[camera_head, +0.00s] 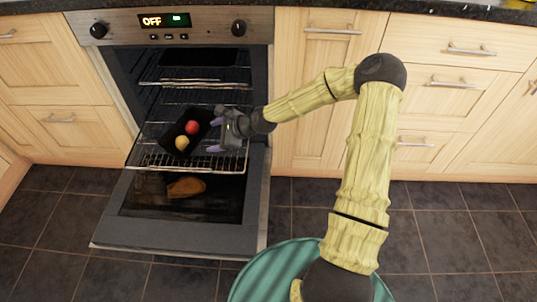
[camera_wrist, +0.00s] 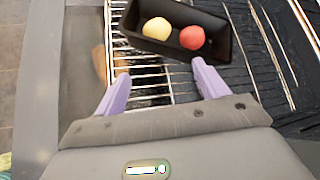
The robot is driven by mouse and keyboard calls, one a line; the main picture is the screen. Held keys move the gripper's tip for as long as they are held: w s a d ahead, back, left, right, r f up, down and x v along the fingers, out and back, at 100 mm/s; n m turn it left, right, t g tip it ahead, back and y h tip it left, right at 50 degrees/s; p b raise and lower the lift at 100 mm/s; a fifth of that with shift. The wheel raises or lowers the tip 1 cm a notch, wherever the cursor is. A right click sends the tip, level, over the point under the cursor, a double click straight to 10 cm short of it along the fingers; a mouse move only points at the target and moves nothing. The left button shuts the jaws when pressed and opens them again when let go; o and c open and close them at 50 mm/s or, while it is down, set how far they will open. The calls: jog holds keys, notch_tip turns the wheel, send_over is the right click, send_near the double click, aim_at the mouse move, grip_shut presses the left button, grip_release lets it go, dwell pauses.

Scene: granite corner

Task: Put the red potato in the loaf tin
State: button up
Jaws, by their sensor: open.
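The red potato (camera_head: 192,127) lies inside the black loaf tin (camera_head: 203,118), beside a pale yellow potato (camera_head: 182,142). The tin rests on the pulled-out oven rack. In the wrist view, the red potato (camera_wrist: 192,37) and the yellow potato (camera_wrist: 157,28) sit side by side in the tin (camera_wrist: 222,50). My gripper (camera_head: 214,136) is open just to the right of the tin in the head view. In the wrist view its lilac fingers (camera_wrist: 160,82) are spread, with nothing between them, short of the tin's near wall.
The oven door (camera_head: 165,233) is folded down, with a brown item (camera_head: 186,187) on or above it under the rack (camera_head: 190,162). Cabinets (camera_head: 328,90) stand right of the oven. The tiled floor (camera_head: 455,235) is clear at right.

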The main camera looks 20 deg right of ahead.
jog(key=s+n, duration=0.1)
jog(key=s+f+n+g+h, duration=0.1)
jog(key=s+n, duration=0.1)
jog(key=s+n+g+h, duration=0.1)
jog(key=s+n, duration=0.1)
jog(key=shift+s+d+f, duration=0.1)
jog(key=shift+d+f, duration=0.1)
jog(key=shift+d, duration=0.15)
jog(key=s+d+r+n+h, duration=0.2)
jog(key=s+d+r+n, duration=0.2)
jog(key=s+n, duration=0.1)
jog(key=s+d+r+n+g+h, duration=0.1)
jog(key=s+d+r+n, duration=0.3)
jog(key=s, duration=0.4)
jog(key=s+d+r+n+h, duration=0.3)
jog(key=s+d+r+n, duration=0.1)
jog(key=s+n, duration=0.2)
jog(key=shift+s+g+h, duration=0.3)
jog(key=shift+s+g, duration=0.1)
jog(key=shift+s, duration=0.15)
jog(key=shift+a, duration=0.1)
